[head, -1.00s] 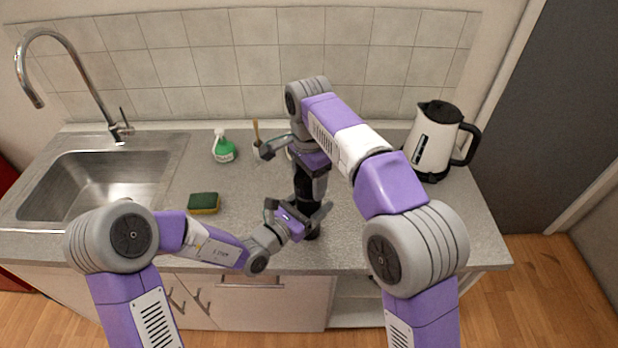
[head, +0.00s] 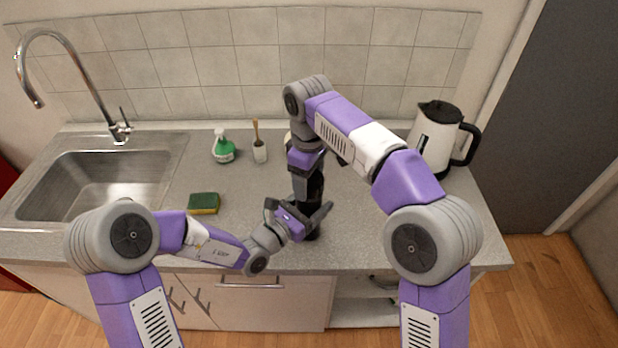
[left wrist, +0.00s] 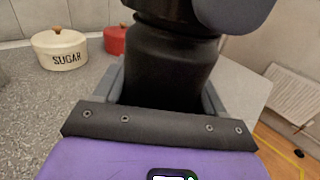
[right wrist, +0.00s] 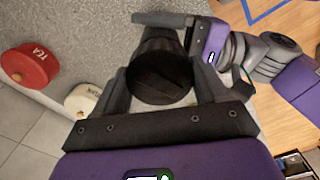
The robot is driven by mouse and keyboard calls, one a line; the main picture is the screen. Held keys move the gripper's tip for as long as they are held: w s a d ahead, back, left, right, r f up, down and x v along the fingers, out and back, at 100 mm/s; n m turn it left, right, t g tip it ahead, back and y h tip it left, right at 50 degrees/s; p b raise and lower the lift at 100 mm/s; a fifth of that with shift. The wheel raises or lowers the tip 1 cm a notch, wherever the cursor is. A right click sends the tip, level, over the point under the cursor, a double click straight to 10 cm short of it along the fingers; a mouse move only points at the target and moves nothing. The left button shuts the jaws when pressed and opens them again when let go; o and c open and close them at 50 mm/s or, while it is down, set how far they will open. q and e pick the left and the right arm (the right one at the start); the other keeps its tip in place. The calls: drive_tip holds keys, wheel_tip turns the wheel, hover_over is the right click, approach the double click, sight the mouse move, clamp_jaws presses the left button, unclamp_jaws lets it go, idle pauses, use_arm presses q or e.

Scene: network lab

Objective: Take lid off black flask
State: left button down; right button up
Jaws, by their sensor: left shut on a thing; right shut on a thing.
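The black flask (head: 315,187) stands upright near the counter's front edge, partly hidden by my arms. My left gripper (head: 314,222) is shut around its body from the left; the dark body (left wrist: 168,62) fills the space between the fingers in the left wrist view. My right gripper (head: 306,176) points down over the flask top. In the right wrist view the round black lid (right wrist: 161,78) sits between the right fingers, which are shut on it. I cannot tell whether the lid is loose from the body.
A white kettle (head: 436,138) stands at the right. A green spray bottle (head: 223,150), brush holder (head: 260,152) and sponge (head: 204,204) are left of the flask. A sugar pot (left wrist: 60,48) and red tea pot (right wrist: 30,64) are behind it. The sink (head: 105,180) is far left.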

drive_tip(key=n, duration=1.4)
drive_tip(key=shift+n, duration=0.3)
drive_tip(key=shift+r, duration=0.2)
drive_tip(key=shift+r, duration=0.9)
drive_tip(key=shift+r, duration=2.05)
use_arm(q)
unclamp_jaws()
